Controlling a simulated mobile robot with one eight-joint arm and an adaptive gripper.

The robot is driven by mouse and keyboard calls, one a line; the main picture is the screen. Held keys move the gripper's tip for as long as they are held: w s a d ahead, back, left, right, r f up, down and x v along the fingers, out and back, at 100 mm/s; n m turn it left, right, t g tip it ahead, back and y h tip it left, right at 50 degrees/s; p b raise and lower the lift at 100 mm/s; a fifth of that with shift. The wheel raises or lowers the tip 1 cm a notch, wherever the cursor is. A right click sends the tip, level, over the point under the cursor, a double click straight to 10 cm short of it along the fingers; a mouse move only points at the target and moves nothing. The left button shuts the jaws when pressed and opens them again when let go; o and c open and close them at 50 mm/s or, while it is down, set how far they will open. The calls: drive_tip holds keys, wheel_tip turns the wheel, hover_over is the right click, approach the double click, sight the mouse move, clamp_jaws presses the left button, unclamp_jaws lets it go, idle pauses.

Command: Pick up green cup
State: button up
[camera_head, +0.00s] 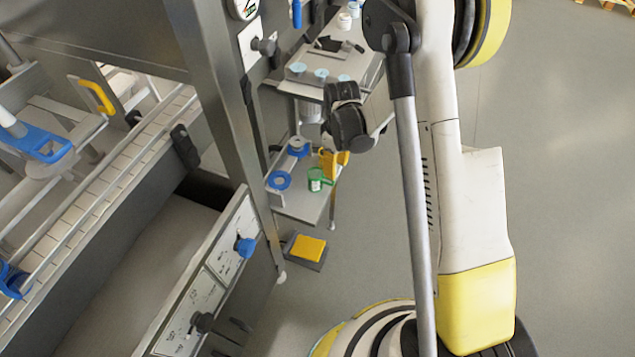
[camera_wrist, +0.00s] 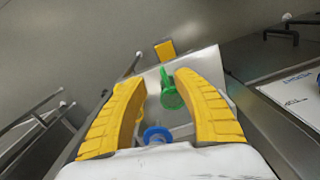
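The green cup (camera_head: 319,180) stands on a low grey shelf (camera_head: 304,207) near the middle of the head view. In the wrist view the green cup (camera_wrist: 172,98) shows between the two yellow fingers of my gripper (camera_wrist: 160,80), closer to the right finger. The fingers are open and wide apart, and nothing is held. The depth between fingers and cup is hard to judge. In the head view, yellow parts just above the cup seem to be my fingers, partly hidden by my wrist.
Two blue ring-shaped holders, one (camera_head: 279,181) left of the cup and another (camera_head: 299,147) behind, sit on the shelf. A yellow pedal (camera_head: 307,246) is on the floor below. A grey machine post (camera_head: 232,100) stands close left. Open floor lies to the right.

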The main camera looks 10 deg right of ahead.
sight(333, 185)
drive_tip(key=f+b, duration=0.1)
drive_tip(key=f, duration=0.1)
drive_tip(key=f+b, duration=0.1)
drive_tip(key=f, duration=0.2)
drive_tip(key=f+b, duration=0.2)
drive_tip(key=f, duration=0.1)
drive_tip(key=shift+w+a+f, duration=0.1)
drive_tip(key=shift+a+f, duration=0.05)
drive_tip(key=shift+a, duration=0.15)
clamp_jaws()
